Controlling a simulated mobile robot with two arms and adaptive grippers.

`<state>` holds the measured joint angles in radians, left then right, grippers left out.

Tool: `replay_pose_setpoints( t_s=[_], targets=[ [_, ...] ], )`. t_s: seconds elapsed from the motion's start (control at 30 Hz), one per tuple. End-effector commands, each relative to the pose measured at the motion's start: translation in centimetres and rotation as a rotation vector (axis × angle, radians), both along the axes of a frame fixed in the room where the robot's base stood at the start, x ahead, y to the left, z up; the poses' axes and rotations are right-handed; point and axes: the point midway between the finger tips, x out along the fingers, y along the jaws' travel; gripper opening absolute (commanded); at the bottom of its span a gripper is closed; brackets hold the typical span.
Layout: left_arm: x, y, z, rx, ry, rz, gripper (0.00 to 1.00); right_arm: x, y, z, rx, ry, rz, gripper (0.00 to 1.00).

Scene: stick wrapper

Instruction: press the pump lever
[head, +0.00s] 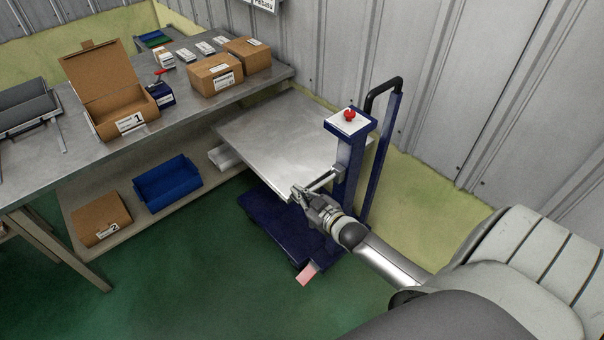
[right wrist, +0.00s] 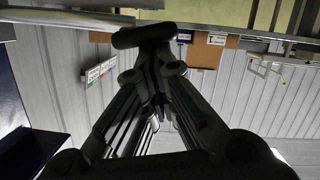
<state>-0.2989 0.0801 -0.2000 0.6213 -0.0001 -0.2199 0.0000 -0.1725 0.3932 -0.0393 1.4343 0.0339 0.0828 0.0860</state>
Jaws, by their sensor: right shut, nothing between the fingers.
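A blue lift cart with a steel platform (head: 280,137) stands beside the workbench. Its blue column (head: 349,165) carries a red knob (head: 349,115) on a white-topped box. A pink-red pedal-like lever (head: 307,273) sticks out low at the cart's front; I take it for the pump lever. My right gripper (head: 298,192) is shut and empty, above the cart's blue base and in front of the platform's near corner, apart from the pedal in the picture. In the right wrist view its closed fingers (right wrist: 146,38) fill the middle; the pedal is not seen there. My left gripper is not in view.
A workbench (head: 196,107) with an open box (head: 113,96) and closed cartons (head: 214,74) stands at the left. A blue bin (head: 167,183) sits on its lower shelf. A black push handle (head: 383,86) rises behind the column. Green floor left of the cart is clear.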

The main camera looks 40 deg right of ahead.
Motion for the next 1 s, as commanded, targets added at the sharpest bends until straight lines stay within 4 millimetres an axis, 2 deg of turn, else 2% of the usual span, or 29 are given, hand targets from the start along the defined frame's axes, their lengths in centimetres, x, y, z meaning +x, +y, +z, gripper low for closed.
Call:
replay_pose_setpoints(
  t_s=[0.03, 0.1, 0.4, 0.6, 1.0],
  targets=[
    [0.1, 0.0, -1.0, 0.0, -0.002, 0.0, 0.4, -0.1, 0.2, -1.5, -0.032, 0.0, -0.004, 0.0],
    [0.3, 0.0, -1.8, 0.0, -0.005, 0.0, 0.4, -0.2, 0.5, -2.5, -0.087, -0.004, -0.004, 0.0],
    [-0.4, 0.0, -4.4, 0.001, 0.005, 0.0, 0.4, -0.2, 0.7, -5.7, -0.255, -0.015, -0.001, 0.0],
    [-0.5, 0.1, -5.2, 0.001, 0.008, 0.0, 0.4, -0.1, 0.7, -6.7, -0.252, -0.017, 0.0, 0.0],
    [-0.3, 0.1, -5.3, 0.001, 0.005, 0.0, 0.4, -0.2, 0.7, -7.2, -0.249, -0.013, -0.001, 0.0]
  ],
)
